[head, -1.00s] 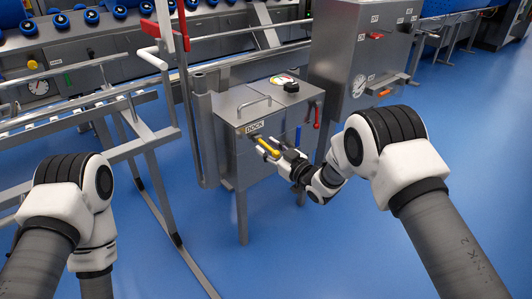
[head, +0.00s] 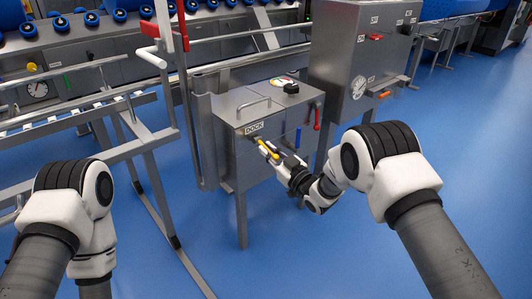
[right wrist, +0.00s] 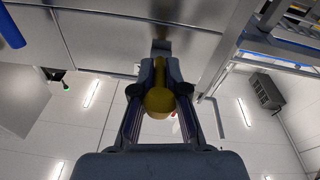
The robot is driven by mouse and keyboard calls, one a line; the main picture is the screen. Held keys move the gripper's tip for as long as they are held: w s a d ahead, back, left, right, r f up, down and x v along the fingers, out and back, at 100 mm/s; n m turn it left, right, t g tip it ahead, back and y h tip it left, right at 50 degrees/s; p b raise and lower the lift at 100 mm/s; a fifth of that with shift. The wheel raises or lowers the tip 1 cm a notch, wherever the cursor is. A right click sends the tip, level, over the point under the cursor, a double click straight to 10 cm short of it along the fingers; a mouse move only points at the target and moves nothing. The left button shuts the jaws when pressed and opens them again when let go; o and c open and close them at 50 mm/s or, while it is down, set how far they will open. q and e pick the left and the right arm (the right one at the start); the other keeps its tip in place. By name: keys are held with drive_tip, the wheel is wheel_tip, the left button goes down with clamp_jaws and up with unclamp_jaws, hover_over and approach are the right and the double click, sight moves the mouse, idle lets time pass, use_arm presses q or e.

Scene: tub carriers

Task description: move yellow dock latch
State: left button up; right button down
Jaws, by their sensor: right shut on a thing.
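The yellow dock latch (head: 264,147) is a short yellow handle on the front of the grey steel cabinet (head: 240,172), below the DOCK label (head: 254,127). My right gripper (head: 268,150) is at the latch and shut on it. In the right wrist view the latch's rounded yellow end (right wrist: 159,102) sits between the two fingers of the gripper (right wrist: 160,85), with the cabinet face behind it. My left arm shows at the lower left of the head view, but its gripper is out of the picture.
A blue handle (head: 298,138) and a red handle (head: 317,117) are on the cabinet's right side. A black knob and a gauge (head: 283,80) are on its top. A taller grey cabinet (head: 345,60) stands behind right. Metal rails (head: 100,105) run at left. Blue floor is clear at right.

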drive_tip(key=shift+w+a+f+t+y+b, duration=0.15)
drive_tip(key=shift+f+t+y+b, duration=0.3)
drive_tip(key=shift+t+b, duration=0.6)
drive_tip(key=shift+w+a+f+t+y+b, duration=0.15)
drive_tip(key=shift+f+t+y+b, duration=0.3)
drive_tip(key=shift+b, duration=1.1)
drive_tip(key=shift+w+a+f+t+y+b, duration=0.1)
drive_tip(key=shift+w+f+t+y+b, duration=0.3)
drive_tip(key=shift+t+b, duration=0.7)
drive_tip(key=shift+s+r, duration=0.15)
drive_tip(key=shift+s, duration=0.05)
drive_tip(key=c, duration=1.2)
unclamp_jaws()
drive_tip(key=shift+g+y, duration=0.3)
drive_tip(key=shift+w, duration=0.1)
drive_tip(key=v, duration=1.2)
